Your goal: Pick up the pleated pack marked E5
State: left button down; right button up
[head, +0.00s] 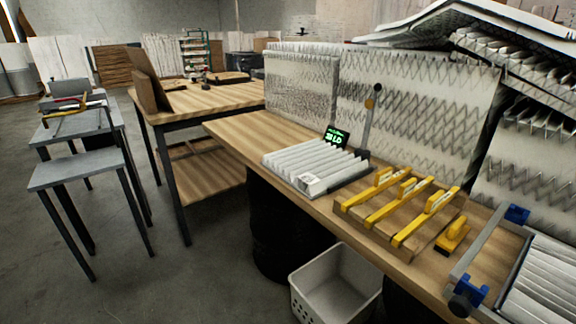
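A white pleated pack (312,162) lies on the long wooden bench near its middle. A small label (308,178) with dark marks is on its near end, too small to read. More white pleats (540,284) sit in a grey frame with blue clamps at the bench's lower right, cut off by the picture edge. I cannot tell which pack carries E5. Neither of my grippers is in view.
A green-lit display (337,137) and an upright lever (369,118) stand behind the pack. Yellow-handled tools (412,205) lie on a wooden board to its right. White pleated panels (415,110) line the back. A white bin (335,285) is below. The bench's left end is clear.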

aim_at(314, 167)
jog(key=i+j+z, duration=0.75)
jog(key=j, duration=0.2)
jog(key=j+z, duration=0.25)
jog(key=i+j+z, duration=0.25)
jog(key=j, duration=0.3)
jog(key=j+z, duration=0.25)
jog(key=j, duration=0.15)
